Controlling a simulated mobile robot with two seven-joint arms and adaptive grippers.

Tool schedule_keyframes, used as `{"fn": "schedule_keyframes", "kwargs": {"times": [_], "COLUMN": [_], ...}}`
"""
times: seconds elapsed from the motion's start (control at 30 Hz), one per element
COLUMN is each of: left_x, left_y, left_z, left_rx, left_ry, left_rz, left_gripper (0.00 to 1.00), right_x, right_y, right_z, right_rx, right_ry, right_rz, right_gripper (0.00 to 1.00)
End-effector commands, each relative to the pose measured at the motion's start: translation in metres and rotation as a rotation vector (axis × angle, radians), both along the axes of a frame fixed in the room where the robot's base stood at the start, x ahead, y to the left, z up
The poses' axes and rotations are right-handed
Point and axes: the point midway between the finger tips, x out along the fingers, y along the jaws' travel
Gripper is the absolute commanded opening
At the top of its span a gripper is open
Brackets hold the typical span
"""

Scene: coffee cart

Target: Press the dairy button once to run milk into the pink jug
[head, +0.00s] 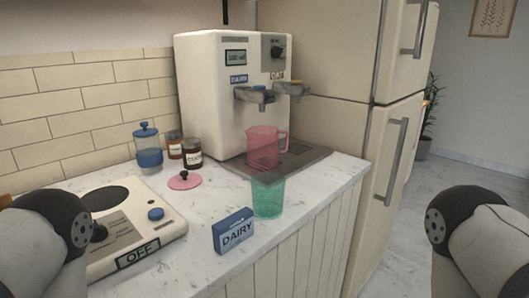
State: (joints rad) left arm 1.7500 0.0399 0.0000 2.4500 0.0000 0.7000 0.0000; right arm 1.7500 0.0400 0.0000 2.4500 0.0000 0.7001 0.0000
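The white dispenser (212,120) stands at the back of the counter. A blue DAIRY label (238,79) sits above its left grey spout (249,97), with a small blue button (259,88) on top. An OAT label (277,76) marks the right spout (288,89). The translucent pink jug (262,148) stands upright on the drip tray (302,154), below the spouts and roughly under the dairy one. I cannot tell whether it holds milk. Only rounded links of my arms show at the lower left and right; both grippers are outside the view.
A green cup (268,196) and a DAIRY carton (233,232) stand in front of the dispenser, near the counter edge. A hotplate (160,238) with an OFF sign is at left.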

Motion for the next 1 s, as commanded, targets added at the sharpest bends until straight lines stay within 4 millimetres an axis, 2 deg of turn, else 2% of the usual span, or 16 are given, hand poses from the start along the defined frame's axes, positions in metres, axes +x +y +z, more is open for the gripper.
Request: {"fn": "schedule_keyframes", "kwargs": {"times": [0.03,0.1,1.0], "left_x": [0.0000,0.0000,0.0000], "left_y": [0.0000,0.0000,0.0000], "left_z": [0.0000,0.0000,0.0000], "left_rx": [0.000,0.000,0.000], "left_ry": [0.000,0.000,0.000], "left_rz": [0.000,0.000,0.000], "left_gripper": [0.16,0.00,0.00], "right_x": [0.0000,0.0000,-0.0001], "right_y": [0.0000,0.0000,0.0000], "right_z": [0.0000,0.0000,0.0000], "right_rx": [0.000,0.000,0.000], "right_ry": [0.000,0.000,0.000], "right_rz": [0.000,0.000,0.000], "right_gripper": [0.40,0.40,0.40]}}
